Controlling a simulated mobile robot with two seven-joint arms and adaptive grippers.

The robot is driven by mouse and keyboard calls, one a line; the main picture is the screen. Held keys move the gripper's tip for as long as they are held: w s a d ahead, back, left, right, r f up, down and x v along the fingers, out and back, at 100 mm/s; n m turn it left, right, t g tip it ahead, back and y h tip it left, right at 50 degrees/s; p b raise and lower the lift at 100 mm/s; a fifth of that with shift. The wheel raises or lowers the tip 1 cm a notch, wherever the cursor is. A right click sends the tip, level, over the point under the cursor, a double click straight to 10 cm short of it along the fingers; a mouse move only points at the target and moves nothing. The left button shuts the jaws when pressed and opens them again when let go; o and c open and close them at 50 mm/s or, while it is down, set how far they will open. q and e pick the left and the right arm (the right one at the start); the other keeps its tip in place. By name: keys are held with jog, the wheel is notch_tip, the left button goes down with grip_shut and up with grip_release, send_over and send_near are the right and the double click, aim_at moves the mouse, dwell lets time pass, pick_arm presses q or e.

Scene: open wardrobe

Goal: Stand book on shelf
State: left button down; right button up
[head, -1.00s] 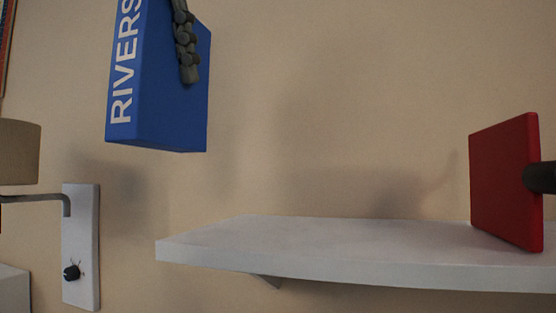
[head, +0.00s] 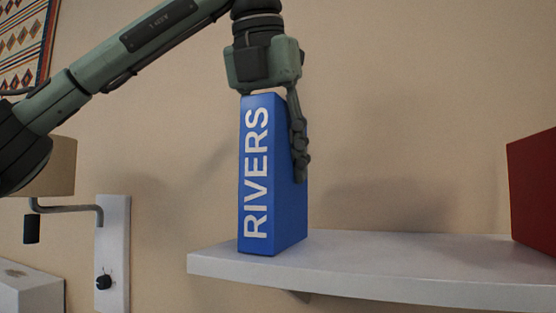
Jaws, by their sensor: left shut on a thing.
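A blue book (head: 257,185) with "RIVERS" in white on its spine is upright at the left end of the white shelf (head: 380,262). Its bottom edge appears to meet the shelf top. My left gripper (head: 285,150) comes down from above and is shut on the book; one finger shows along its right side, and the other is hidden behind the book. My right gripper is not in view.
A red bookend (head: 535,190) stands on the shelf at the right edge of the view. The shelf between book and red piece is clear. A wall lamp (head: 112,255) and a white box (head: 30,290) are at left.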

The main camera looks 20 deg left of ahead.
pick_arm(q)
jog(key=c, duration=1)
grip_release()
jog(key=shift+o, duration=0.2)
jog(key=v, duration=1.2)
jog(key=shift+s, duration=0.15)
